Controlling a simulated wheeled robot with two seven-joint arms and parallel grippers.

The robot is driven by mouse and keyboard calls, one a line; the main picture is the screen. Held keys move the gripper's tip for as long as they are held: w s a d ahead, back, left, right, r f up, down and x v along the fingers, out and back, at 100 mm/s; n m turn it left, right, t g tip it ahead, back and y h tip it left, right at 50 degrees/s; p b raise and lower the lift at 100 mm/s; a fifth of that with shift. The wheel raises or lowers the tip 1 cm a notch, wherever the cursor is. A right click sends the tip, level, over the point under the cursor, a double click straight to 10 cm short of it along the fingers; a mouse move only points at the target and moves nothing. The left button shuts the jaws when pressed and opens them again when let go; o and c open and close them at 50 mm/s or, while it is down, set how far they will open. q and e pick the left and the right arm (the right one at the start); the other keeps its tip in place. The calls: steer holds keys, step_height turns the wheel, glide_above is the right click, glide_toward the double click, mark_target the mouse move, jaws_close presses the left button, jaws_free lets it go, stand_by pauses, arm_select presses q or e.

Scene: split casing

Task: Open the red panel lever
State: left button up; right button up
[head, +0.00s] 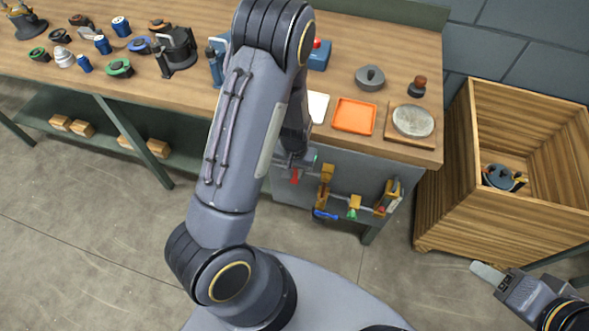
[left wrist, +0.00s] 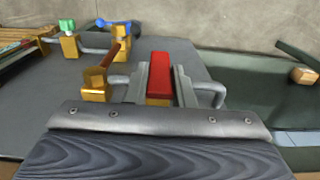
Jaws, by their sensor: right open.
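The red panel lever (left wrist: 159,80) stands between the two grey fingers of my left gripper (left wrist: 160,88) in the left wrist view. The fingers lie close against both sides of it, with no clear gap. In the head view the red lever (head: 295,176) shows just below my left gripper (head: 296,160) at the panel (head: 345,180) on the bench front. My left forearm hides part of the bench there. My right gripper (head: 488,275) is at the lower right, open and empty, apart from the panel.
Beside the lever on the panel are a brass-coloured fitting (head: 326,180), a blue handle (head: 326,215) and a green knob (head: 353,213). A wooden crate (head: 455,190) stands to the right. The bench top (head: 430,60) holds an orange tray (head: 354,116) and several parts.

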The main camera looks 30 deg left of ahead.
arm_select(q)
jaws_close()
steer(key=shift+a+f+b, duration=0.15)
steer(key=shift+b, duration=0.5)
steer(key=s+a+f+t+h+b, duration=0.1)
steer(key=a+f+t+h+b, duration=0.3)
steer(key=h+b, duration=1.3)
steer(key=shift+s+a+f+h+b, duration=0.3)
steer(key=shift+a+f+b, duration=0.55)
steer(key=shift+b, duration=3.75)
steer(key=shift+d+f, duration=0.1)
